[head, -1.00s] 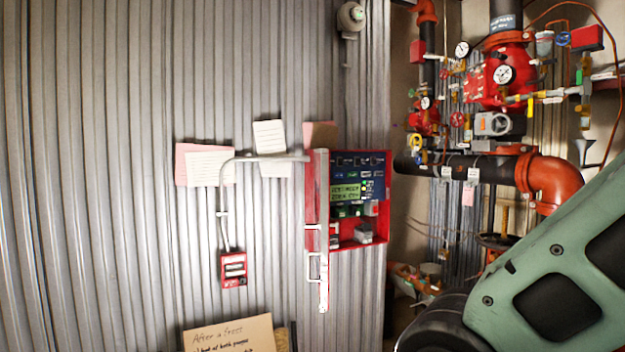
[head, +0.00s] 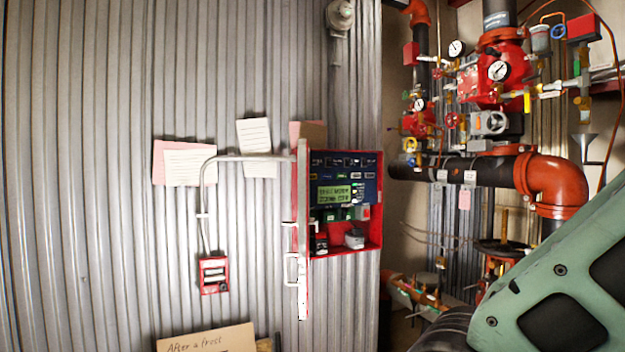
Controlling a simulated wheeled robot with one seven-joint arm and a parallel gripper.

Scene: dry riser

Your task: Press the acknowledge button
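A red alarm panel (head: 376,205) hangs on the corrugated wall with its door (head: 302,240) swung open, seen nearly edge-on at its left. Inside are a dark blue control face (head: 322,187) with a lit green display (head: 338,194), rows of small keys, and modules below. The keys are too small to read, so I cannot tell which is the acknowledge button. A green arm link of mine fills the lower right. My gripper is not in view.
A red pull station (head: 213,274) with conduit (head: 204,190) is left of the panel. Paper notes (head: 190,166) and a cardboard sign (head: 205,340) are nearby. Red valves (head: 492,85) and a large orange pipe elbow (head: 553,182) crowd the right side.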

